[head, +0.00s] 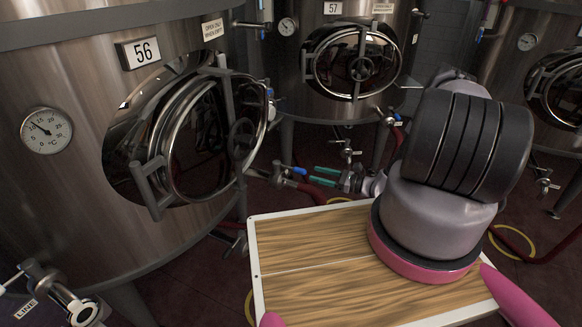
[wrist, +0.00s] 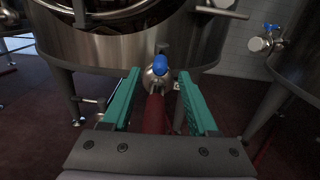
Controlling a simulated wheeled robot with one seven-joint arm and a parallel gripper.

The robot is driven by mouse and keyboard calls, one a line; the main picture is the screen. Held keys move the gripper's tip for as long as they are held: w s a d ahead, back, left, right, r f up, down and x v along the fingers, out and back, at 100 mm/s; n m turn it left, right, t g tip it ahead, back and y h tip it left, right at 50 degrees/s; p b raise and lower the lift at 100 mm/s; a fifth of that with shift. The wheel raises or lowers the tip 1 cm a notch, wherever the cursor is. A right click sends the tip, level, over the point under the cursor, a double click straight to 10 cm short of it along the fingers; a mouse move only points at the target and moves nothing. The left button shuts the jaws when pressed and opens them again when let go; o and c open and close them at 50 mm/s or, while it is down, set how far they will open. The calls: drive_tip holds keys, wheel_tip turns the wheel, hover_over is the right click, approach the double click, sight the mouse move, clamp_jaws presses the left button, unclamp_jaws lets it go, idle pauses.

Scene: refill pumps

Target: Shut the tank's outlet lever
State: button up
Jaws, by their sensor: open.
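The outlet valve (head: 280,176) sits low on the steel tank marked 56 (head: 85,95). Its blue lever (head: 299,171) points toward my gripper. In the wrist view the blue lever (wrist: 160,63) shows nearly end-on. My gripper (head: 314,175) has green fingers and is open and empty, just right of the lever. In the wrist view the lever appears between and beyond the open fingertips (wrist: 158,75). Whether the fingers touch it I cannot tell. A red hose (wrist: 155,112) runs from the valve toward the wrist camera, below the lever.
Tank 57 (head: 290,60) stands behind, with its own valve and hose. Another tank (head: 525,90) is at right. Tank 56's round hatch (head: 205,135) juts out above the outlet. In the wrist view tank legs (wrist: 68,95) flank the valve. Dark red floor is visible between them.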

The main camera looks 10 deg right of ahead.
sight(293, 169)
drive_tip(key=shift+m+t, duration=0.3)
drive_tip(key=x, duration=0.3)
drive_tip(key=f+x, duration=0.1)
drive_tip(key=x, duration=0.7)
drive_tip(key=shift+f, duration=0.2)
clamp_jaws()
drive_tip(key=shift+d, duration=0.1)
idle(0.7)
